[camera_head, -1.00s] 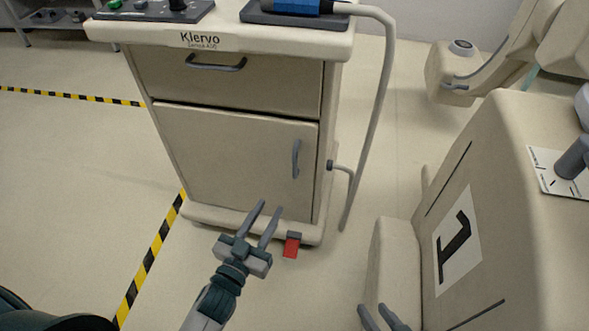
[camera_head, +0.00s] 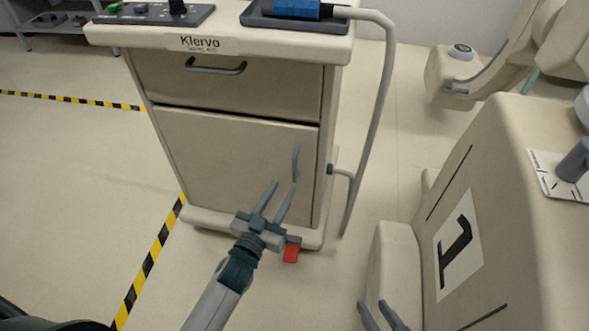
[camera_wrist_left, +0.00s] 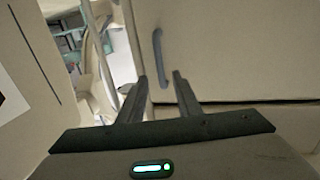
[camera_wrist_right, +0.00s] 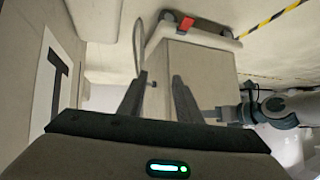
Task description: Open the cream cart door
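The cream cart (camera_head: 225,95) stands in the middle of the head view with its lower door (camera_head: 225,160) shut. A grey vertical handle (camera_head: 296,163) sits near the door's right edge. My left gripper (camera_head: 280,188) is open and empty in front of the door, its fingertips just below the handle in the picture. In the left wrist view the handle (camera_wrist_left: 160,60) shows beyond and between the open fingers, apart from them. My right gripper (camera_head: 378,315) shows only its fingertips at the bottom; in the right wrist view its fingers (camera_wrist_right: 160,85) are apart and empty.
A drawer (camera_head: 235,82) with its own handle is above the door. A red pedal (camera_head: 292,252) sits at the cart's base, and a hose (camera_head: 376,110) hangs at its right side. A large beige machine (camera_head: 500,200) stands on the right. The floor left of the cart is clear.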

